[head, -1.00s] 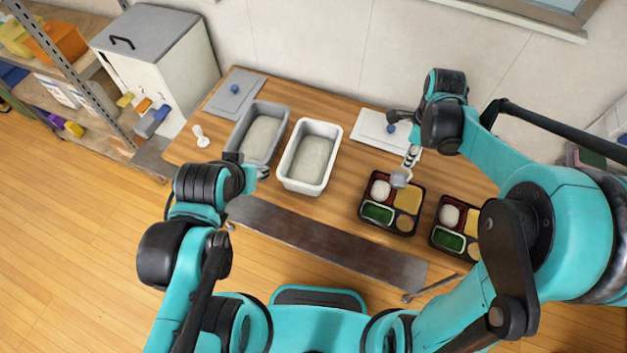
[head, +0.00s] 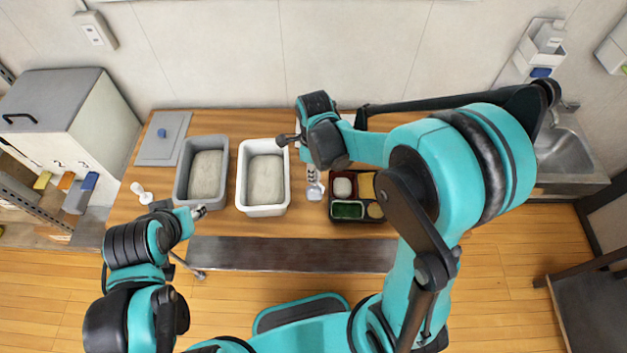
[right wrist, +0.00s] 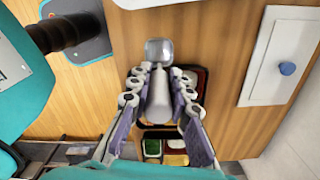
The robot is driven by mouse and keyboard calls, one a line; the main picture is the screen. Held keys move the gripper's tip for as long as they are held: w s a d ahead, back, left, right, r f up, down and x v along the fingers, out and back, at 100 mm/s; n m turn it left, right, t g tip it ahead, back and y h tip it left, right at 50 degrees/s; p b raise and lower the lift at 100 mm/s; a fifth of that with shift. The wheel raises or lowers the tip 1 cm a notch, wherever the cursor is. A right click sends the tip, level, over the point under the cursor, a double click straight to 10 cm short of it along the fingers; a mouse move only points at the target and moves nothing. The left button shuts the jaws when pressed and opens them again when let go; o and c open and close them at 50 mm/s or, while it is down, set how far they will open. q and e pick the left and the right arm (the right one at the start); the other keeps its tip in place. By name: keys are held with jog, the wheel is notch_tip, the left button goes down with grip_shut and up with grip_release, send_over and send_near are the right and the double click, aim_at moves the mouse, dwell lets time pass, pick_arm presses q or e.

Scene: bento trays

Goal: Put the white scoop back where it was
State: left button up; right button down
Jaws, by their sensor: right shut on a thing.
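My right gripper (head: 313,172) is shut on a scoop (head: 315,191) with a pale handle and a grey-looking head. The scoop hangs between the white bin (head: 243,192) and the near bento tray (head: 355,219). In the right wrist view, the fingers (right wrist: 158,75) close around the handle, and the scoop head (right wrist: 159,51) sticks out past the tips. A small white scoop-like item (head: 142,193) is on the table at the far left. My left gripper (head: 199,212) is in front of the grey bin (head: 182,186); its opening is too small to judge.
Both bins hold a pale filling. A grey lid (head: 159,153) with a blue knob lies at the back left. A white lid (right wrist: 264,85) with a blue knob shows in the right wrist view. My right arm hides the table's right part. A sink (head: 570,155) is at the far right.

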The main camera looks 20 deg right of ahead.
jog(key=b, duration=0.1)
send_over(314, 193)
jog(key=f, duration=0.4)
jog(key=shift+w, duration=0.25)
jog(key=shift+s, duration=0.1)
jog(key=shift+f, duration=0.1)
jog(key=c, duration=1.4)
grip_release()
